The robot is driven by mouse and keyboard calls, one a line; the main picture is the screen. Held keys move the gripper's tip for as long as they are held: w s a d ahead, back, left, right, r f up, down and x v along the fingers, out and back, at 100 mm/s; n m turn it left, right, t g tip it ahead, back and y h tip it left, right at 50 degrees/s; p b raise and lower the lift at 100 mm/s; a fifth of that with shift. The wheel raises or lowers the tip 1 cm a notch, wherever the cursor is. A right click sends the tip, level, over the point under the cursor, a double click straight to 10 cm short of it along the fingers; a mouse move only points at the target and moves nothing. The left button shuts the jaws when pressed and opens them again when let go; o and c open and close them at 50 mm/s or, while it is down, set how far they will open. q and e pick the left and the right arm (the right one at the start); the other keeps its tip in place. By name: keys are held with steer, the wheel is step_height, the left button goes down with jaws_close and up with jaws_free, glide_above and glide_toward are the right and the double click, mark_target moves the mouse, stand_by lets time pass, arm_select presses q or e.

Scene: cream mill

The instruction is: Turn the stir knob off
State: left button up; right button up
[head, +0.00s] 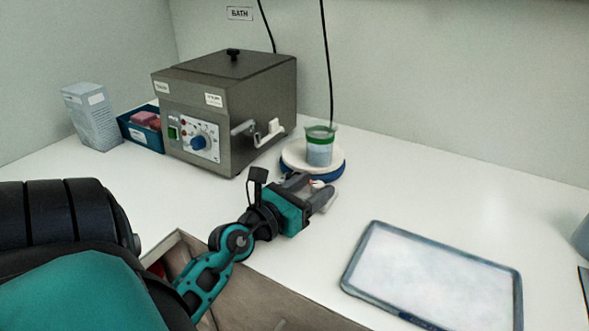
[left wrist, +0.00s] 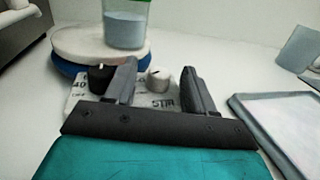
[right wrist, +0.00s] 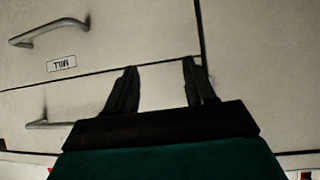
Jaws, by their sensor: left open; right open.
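The stirrer has a round white plate (head: 297,154) on a blue base, with a beaker (head: 320,148) of pale blue liquid on it. In the left wrist view its front panel (left wrist: 83,100) carries a black knob (left wrist: 101,76) with numbers and a light grey stir knob (left wrist: 159,78) above a "STIR" label. My left gripper (head: 314,187) is open at this panel. In the left wrist view its fingers stand either side of the stir knob, apart from it as far as I can tell. Which way the knob points is unclear. My right gripper (right wrist: 160,66) is open and empty before drawer fronts.
A grey metal bath (head: 225,105) with a blue dial stands behind left, beside a blue box (head: 139,132) and a carton (head: 91,117). A tray (head: 440,316) lies at front right. An open drawer (head: 235,300) is under my left arm.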

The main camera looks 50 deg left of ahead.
arm_select(q)
steer(key=s+b, duration=0.1)
steer(key=s, duration=0.2)
steer(key=s+b, duration=0.2)
steer(key=s, duration=0.2)
steer(key=s+b, duration=0.1)
steer(key=s, duration=0.2)
steer(key=shift+s+d+f, duration=0.2)
steer(key=shift+s+d, duration=0.1)
steer(key=shift+s, duration=0.05)
steer(key=shift+s+r+b, duration=0.15)
steer(key=shift+s+b, duration=0.6)
steer(key=shift+s, duration=0.05)
steer(key=shift+s+r, duration=0.1)
arm_select(e)
steer(key=shift+w+a+f+y, duration=0.2)
steer(key=shift+w+a+f, duration=0.15)
steer(key=shift+a+f, duration=0.2)
steer(key=shift+w+a+f+y, duration=0.2)
steer(key=shift+w+a+f, duration=0.2)
steer(key=shift+f, duration=0.2)
steer(key=shift+s+f, duration=0.1)
steer(key=shift+s, duration=0.05)
